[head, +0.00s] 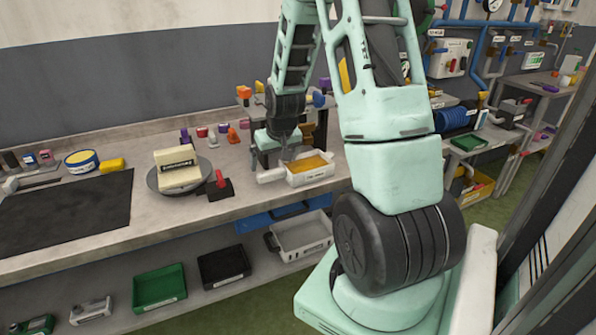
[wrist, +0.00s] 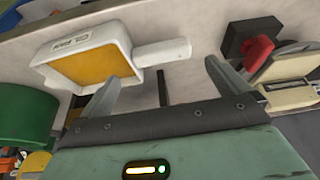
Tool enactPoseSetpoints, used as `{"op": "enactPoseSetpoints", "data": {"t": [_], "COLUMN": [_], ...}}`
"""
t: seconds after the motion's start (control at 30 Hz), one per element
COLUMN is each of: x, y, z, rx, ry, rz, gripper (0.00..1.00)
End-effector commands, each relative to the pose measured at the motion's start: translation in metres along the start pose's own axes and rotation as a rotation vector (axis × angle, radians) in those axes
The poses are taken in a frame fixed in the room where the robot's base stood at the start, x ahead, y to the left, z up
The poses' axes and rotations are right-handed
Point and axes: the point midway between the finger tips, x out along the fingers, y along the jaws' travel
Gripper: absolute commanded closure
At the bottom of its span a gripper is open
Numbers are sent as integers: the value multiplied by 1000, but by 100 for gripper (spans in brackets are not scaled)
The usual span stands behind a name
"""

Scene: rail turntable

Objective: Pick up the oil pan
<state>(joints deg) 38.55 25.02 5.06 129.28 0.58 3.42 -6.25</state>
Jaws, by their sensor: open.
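The oil pan (head: 309,178) is a white rectangular pan holding yellow-orange liquid, on the workbench near its front edge. Its short white handle points left in the head view. In the wrist view, the pan (wrist: 62,48) is at upper left, with a label on its rim, and its handle (wrist: 164,52) points right. My gripper (wrist: 162,84) is open, its two fingers apart with nothing between them. The handle lies just beyond the fingertips. In the head view, my gripper (head: 284,150) is above and beside the pan, partly hidden by its own wrist.
A round grey plate (head: 153,181) with a cream block (head: 177,167) stands left of the pan. A black block with a red part (head: 220,185) sits between them. A black mat (head: 70,215) covers the bench's left. Trays, one green (head: 160,286), fill the lower shelf.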

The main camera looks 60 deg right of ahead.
Motion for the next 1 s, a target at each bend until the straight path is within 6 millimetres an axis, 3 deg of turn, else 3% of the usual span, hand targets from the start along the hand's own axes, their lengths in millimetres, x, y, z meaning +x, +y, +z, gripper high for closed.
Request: {"op": "enactPoseSetpoints", "data": {"t": [0.37, 0.7, 1.0], "x": [26, 65, 69], "y": [0, 0, 0], "z": [0, 1, 1], "rx": [1, 1, 0], "ry": [-2, -2, 1], "rz": [0, 0, 0], "gripper": [0, 0, 0]}}
